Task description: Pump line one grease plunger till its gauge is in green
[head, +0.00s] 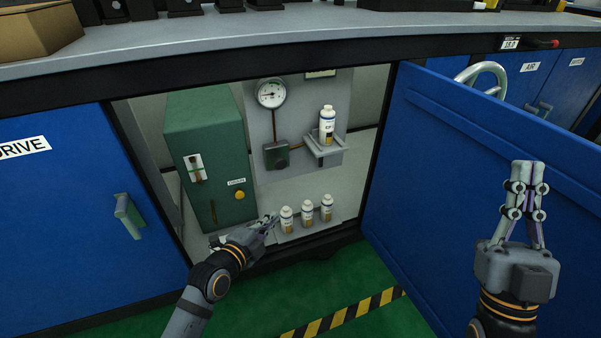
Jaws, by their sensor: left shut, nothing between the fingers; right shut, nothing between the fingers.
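A round white gauge (271,93) is on a grey panel inside the open cabinet; its needle and any green band are too small to read. Left of it stands a green box (210,125) with a sight glass (195,168) and a yellow knob (239,195) beside a small label. I cannot tell whether this knob is the grease plunger. My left gripper (270,222) is shut and empty, low at the cabinet opening, just left of the small bottles and below the knob. My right gripper (528,168) is shut and empty, pointing up before the open blue door.
Several white bottles (287,219) stand on a low ledge; another bottle (327,126) stands on a small shelf (325,147). The open blue door (450,170) bounds the right side. A closed drive door (70,220) is left. Green floor has a striped line (345,314).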

